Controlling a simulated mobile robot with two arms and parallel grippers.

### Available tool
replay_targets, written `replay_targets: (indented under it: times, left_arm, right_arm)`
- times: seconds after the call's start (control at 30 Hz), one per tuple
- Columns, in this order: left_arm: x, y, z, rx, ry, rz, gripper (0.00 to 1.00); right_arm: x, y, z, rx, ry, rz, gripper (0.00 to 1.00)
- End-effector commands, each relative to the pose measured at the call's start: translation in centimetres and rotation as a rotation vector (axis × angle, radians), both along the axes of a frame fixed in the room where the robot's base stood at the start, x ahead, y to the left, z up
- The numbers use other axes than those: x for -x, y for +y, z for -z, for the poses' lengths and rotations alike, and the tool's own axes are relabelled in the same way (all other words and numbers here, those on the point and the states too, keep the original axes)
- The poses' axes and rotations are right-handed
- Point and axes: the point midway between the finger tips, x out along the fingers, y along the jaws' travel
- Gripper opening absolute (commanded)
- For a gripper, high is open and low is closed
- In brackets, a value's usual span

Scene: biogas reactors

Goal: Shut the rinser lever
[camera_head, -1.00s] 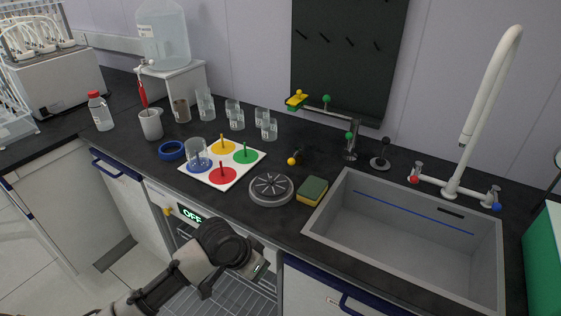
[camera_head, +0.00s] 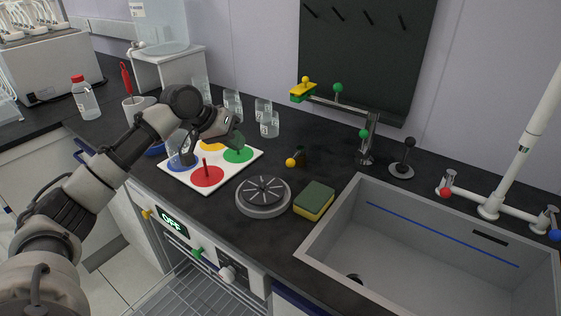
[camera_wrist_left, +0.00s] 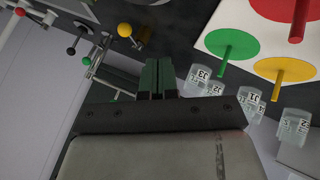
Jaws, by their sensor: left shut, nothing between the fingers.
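The round grey spoked rinser (camera_head: 263,194) sits on the black counter left of the sponge. Behind it, a yellow ball knob (camera_head: 291,162) on a short dark fitting stands at the counter; it also shows in the wrist view (camera_wrist_left: 124,30). A black-knobbed lever (camera_head: 408,145) stands on a round base behind the sink, and in the wrist view (camera_wrist_left: 82,28). Which of these is the rinser lever is not marked. My left gripper (camera_head: 237,142) is shut and empty, above the coloured plate, left of the yellow knob; its green fingertips (camera_wrist_left: 157,66) touch nothing visible. My right gripper is out of view.
A white plate (camera_head: 183,187) with coloured discs and pegs lies under my left arm. Small beakers (camera_head: 269,125) stand behind. A swing arm (camera_head: 345,104) with green knobs rises near the wall. The sponge (camera_head: 314,200) lies beside the sink (camera_head: 325,240). An open rack sits below the counter.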

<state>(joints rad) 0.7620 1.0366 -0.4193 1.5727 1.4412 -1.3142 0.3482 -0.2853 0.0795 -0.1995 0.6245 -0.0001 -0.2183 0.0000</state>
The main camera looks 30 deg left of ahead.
Motion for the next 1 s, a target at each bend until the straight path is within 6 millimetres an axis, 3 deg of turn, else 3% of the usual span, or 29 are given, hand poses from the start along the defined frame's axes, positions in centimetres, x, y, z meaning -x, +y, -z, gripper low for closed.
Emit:
replay_targets:
  times: [0.1, 0.2, 0.43, 0.83, 1.0]
  left_arm:
    - [0.0, 0.0, 0.0, 0.000, 0.001, 0.000, 0.00]
    - [0.0, -0.1, 0.0, -0.001, 0.001, 0.001, 0.00]
    - [-1.0, -0.9, 1.5, 0.000, 0.002, 0.003, 0.00]
    - [-5.2, -4.2, 7.8, 0.001, 0.001, 0.003, 0.00]
    - [-5.7, -6.6, 7.1, -0.002, -0.001, 0.005, 0.00]
  right_arm:
    - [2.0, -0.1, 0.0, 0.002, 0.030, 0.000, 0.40]
    - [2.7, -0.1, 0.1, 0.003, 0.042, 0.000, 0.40]
    - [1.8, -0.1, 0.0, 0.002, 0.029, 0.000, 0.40]
    - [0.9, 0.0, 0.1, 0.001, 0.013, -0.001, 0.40]
    - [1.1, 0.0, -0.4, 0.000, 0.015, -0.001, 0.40]
